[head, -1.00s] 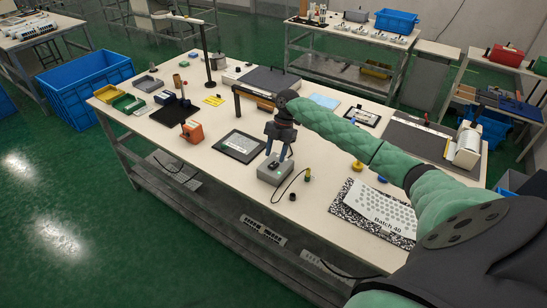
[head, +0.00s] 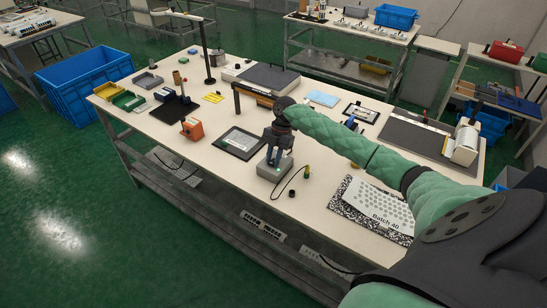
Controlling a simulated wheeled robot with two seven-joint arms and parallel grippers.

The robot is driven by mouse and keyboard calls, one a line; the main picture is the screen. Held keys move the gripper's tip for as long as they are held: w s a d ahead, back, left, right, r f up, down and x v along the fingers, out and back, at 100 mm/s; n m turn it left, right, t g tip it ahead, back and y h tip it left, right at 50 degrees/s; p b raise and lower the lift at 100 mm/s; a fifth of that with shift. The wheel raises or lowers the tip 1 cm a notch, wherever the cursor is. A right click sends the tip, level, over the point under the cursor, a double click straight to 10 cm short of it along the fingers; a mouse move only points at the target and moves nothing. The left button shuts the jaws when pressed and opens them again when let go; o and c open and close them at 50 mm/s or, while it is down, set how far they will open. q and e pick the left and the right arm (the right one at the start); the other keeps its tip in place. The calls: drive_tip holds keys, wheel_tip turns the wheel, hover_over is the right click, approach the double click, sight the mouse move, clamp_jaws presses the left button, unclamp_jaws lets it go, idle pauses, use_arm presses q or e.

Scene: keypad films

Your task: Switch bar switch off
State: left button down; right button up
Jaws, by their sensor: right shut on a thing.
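A small grey switch box (head: 268,174) sits near the front edge of the white worktable (head: 318,215). A tiny green light shows on its front. A black cable runs from its right side. My right gripper (head: 275,160) points down from above onto the top of the box. Its dark fingers are close together and shut on the black switch piece on the box, which the fingers mostly hide. I cannot tell which way the switch is set. My left gripper is not in view.
A dark framed panel (head: 239,143) lies just left of the box, and an orange block (head: 192,128) stands further left. A small green and yellow bottle (head: 307,171) is to the right. A sheet marked Batch 40 (head: 378,208) lies at the right front.

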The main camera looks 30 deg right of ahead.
sight(271, 162)
drive_tip(key=shift+s+a+r+t+h, duration=0.1)
drive_tip(key=shift+a+t+h, duration=0.1)
drive_tip(key=shift+h, duration=0.4)
drive_tip(key=shift+s+a+t+h, duration=0.1)
drive_tip(key=shift+a+t+h, duration=0.1)
drive_tip(key=shift+h, duration=0.4)
drive_tip(key=shift+t+h+p, duration=0.4)
drive_tip(key=shift+h+p, duration=0.1)
drive_tip(key=shift+h, duration=0.2)
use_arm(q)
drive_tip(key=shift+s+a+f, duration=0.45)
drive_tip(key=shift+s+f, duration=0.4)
use_arm(e)
drive_tip(key=shift+a+h, duration=0.1)
drive_tip(key=shift+h, duration=0.2)
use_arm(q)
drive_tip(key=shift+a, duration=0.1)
use_arm(e)
drive_tip(key=o, duration=1)
